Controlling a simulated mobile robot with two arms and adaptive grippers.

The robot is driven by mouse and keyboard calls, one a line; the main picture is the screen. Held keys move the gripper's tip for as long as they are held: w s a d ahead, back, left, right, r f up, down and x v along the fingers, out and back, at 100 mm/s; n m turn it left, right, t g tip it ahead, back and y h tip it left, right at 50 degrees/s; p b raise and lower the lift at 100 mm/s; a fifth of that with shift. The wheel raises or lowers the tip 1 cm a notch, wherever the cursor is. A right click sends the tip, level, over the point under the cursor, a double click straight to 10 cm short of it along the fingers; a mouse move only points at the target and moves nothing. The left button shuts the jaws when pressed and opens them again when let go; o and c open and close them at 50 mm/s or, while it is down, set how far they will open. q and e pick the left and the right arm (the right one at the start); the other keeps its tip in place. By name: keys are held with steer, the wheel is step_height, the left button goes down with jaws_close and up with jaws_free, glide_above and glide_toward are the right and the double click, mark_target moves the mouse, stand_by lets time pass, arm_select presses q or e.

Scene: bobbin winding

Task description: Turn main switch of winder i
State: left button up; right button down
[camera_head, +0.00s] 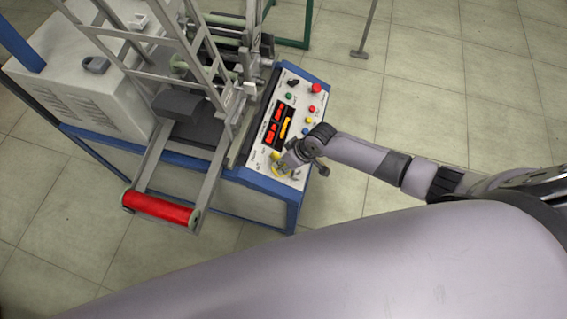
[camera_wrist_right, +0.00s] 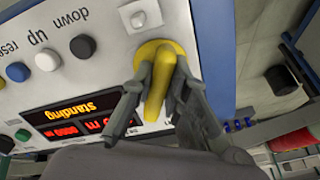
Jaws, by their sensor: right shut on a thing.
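The winder (camera_head: 200,180) has a white control panel (camera_head: 265,157) on its blue frame. The main switch is a yellow rotary knob (camera_wrist_right: 159,85) on a yellow round plate, at the panel's near end; it also shows in the head view (camera_head: 280,171), partly covered by my gripper. My right gripper (camera_head: 290,160) is at the knob, with one finger on each side of it. In the wrist view my right gripper (camera_wrist_right: 157,95) is shut on the knob. My left gripper is not in view.
The panel carries red and orange lit displays (camera_wrist_right: 68,112); one reads "Standing". Buttons labelled reset, up and down (camera_wrist_right: 47,60) sit close to the knob. A red roller (camera_head: 157,207) on a metal arm juts out at the front left. Tiled floor (camera_head: 450,90) is open to the right.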

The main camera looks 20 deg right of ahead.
steer(key=shift+n, duration=0.4)
steer(key=n+b, duration=0.1)
steer(key=n, duration=0.3)
steer(key=shift+f+n, duration=0.1)
steer(key=shift+n, duration=0.3)
steer(key=n+b, duration=0.2)
steer(key=n, duration=0.4)
steer(key=shift+s, duration=0.15)
steer(key=shift+n, duration=0.3)
steer(key=c, duration=1.6)
jaws_free()
steer(key=shift+a, duration=0.1)
steer(key=shift+o, duration=0.2)
steer(key=v, duration=1.2)
